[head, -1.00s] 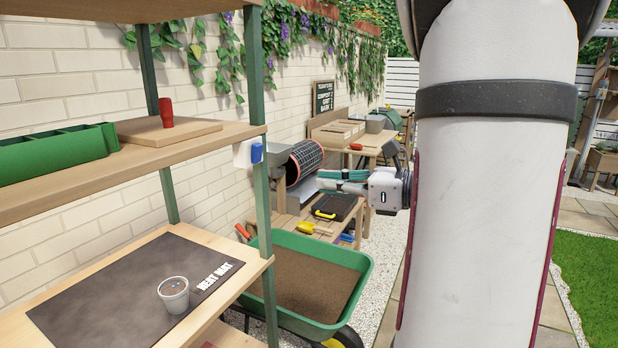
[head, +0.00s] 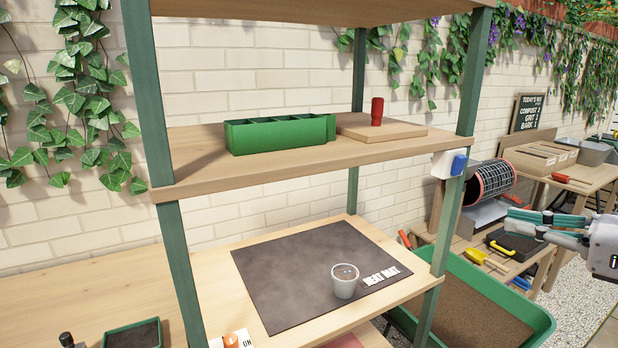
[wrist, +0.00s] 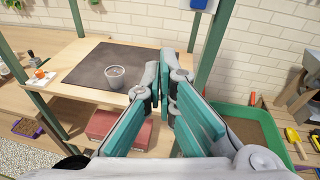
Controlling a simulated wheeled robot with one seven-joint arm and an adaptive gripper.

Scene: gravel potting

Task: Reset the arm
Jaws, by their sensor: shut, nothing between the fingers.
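My gripper (head: 527,224) reaches in from the right edge of the head view, in front of the workbench and to the right of the shelf unit. In the wrist view my gripper (wrist: 169,80) has its teal fingers brought together at the tips, with nothing between them.
A green shelf post (head: 455,200) stands between my gripper and the pot. A green wheelbarrow (head: 535,330) with soil is below. A green planter (head: 280,134) and a wooden board (head: 395,134) sit on the upper shelf. A workbench (head: 575,168) is behind my gripper.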

